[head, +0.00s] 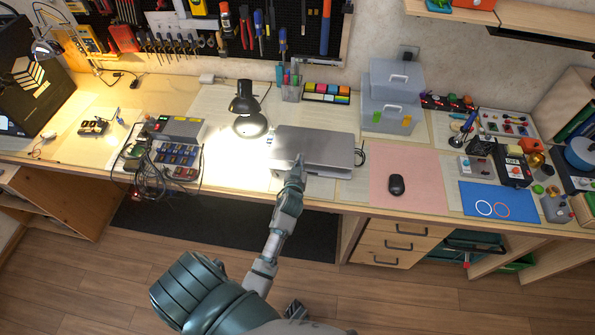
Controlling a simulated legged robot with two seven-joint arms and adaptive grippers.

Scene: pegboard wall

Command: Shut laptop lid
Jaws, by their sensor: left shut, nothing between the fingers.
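The laptop (325,148) is on the workbench, just left of the pink mat. Its grey lid lies flat or almost flat over the base. A pale strip shows along the front edge, and I cannot tell whether a small gap is left there. My left gripper (299,162) is shut and empty, at the front edge of the laptop left of its middle. Its fingertips overlap the lid in the picture; contact cannot be made out. My right gripper is not in view.
A black desk lamp (249,124) stands just left of the laptop. Stacked clear boxes (388,115) and a pen holder (291,93) stand behind. A cable tangle (145,170) lies left.

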